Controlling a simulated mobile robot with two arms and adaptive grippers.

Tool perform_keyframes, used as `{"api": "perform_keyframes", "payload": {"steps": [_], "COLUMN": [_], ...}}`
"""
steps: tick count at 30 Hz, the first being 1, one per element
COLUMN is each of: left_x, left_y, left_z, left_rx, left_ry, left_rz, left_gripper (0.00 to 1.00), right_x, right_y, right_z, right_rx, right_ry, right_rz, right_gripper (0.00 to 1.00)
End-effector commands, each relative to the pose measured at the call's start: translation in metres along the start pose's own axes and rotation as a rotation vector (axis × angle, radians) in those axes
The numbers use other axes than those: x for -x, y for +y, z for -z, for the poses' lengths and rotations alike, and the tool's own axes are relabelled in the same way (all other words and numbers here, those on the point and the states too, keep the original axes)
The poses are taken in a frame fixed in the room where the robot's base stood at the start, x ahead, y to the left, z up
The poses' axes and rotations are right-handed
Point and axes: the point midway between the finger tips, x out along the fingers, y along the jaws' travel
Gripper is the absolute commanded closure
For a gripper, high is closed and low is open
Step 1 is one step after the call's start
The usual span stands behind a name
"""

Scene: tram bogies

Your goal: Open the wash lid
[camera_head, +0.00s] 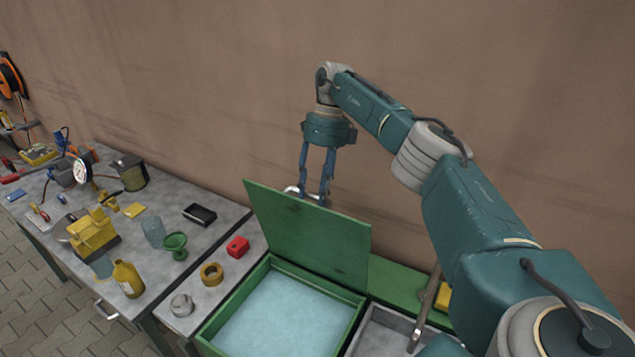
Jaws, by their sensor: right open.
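The green wash lid (310,236) stands raised, tilted up at the back of the green wash basin (359,313), which holds pale blue liquid (285,317). A light metal handle (291,190) shows at the lid's top edge. My right gripper (314,198) points down just behind that top edge, its two blue fingers apart and open. The handle lies close to the fingers; whether they touch it I cannot tell. The lower fingertips are partly hidden by the lid. My left gripper is not in view.
A grey tray (384,337) adjoins the basin at right. A brown wall (200,90) stands close behind.

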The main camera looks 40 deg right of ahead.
Motion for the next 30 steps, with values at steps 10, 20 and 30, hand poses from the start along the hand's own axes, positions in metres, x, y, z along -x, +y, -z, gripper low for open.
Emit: {"api": "perform_keyframes", "payload": {"steps": [10, 20, 30], "left_x": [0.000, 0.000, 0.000], "left_y": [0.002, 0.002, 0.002], "left_z": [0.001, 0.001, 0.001], "left_rx": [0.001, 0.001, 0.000], "left_ry": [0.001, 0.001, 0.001], "left_rz": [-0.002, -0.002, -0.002], "left_gripper": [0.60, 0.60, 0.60], "right_x": [0.052, 0.066, 0.066], "right_y": [0.000, 0.000, -0.001], "right_z": [-0.001, 0.000, 0.001], "right_rx": [-0.003, -0.003, -0.003], "right_ry": [-0.001, 0.000, 0.000], "right_rz": [0.001, 0.003, 0.002], "right_gripper": [0.59, 0.59, 0.59]}}
